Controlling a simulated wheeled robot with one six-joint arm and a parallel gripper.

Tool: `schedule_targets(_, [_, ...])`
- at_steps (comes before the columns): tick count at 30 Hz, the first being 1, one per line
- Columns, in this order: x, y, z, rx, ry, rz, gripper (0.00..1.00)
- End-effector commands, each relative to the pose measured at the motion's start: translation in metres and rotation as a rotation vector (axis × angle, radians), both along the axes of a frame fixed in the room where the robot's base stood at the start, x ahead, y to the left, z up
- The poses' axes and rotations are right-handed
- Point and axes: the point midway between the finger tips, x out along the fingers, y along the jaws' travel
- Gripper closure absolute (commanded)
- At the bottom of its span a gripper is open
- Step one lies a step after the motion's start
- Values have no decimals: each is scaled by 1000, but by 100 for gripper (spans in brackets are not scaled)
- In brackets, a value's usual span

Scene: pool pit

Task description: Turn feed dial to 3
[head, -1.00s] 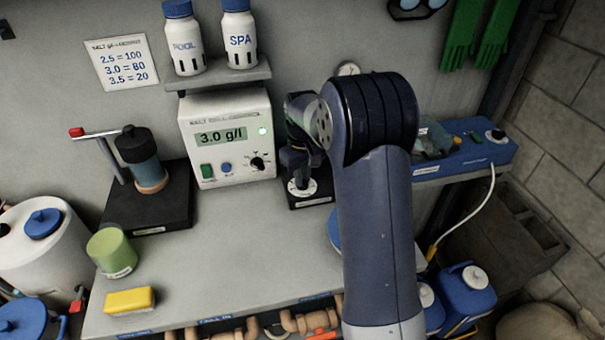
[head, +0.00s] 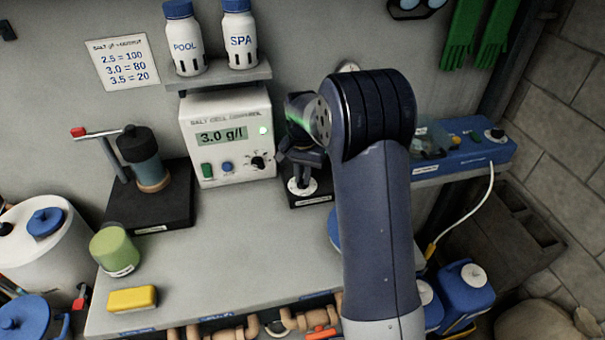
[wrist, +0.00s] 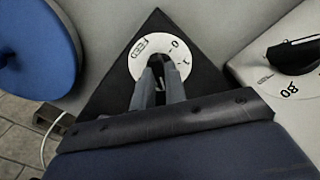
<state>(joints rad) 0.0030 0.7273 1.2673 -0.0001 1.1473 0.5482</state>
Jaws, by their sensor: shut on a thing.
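The feed dial is a white disc marked FEED (wrist: 150,47) on a black box (wrist: 205,75). In the head view the dial's white disc (head: 303,193) and its box (head: 318,196) stand on the bench, right of the salt cell controller. My gripper (wrist: 161,84) points down over the disc, shut on the dial's knob at its centre. My gripper also shows in the head view (head: 301,181). The word FEED and a couple of marks, one looking like 0, are readable.
The salt cell controller (head: 226,105) reads 3.0 g/l and has its own black knob (head: 257,164). A dosing stand (head: 150,205), green pot (head: 114,250) and yellow sponge (head: 132,299) are to the left. A blue round lid (wrist: 30,50) lies near the gripper. The bench's middle is clear.

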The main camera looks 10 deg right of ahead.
Motion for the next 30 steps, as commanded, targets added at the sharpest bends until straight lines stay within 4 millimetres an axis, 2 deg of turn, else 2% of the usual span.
schedule_targets(12, [0,0,1,0,-1,-256,100])
schedule_targets(30, [1,0,1,0,-1,-322,100])
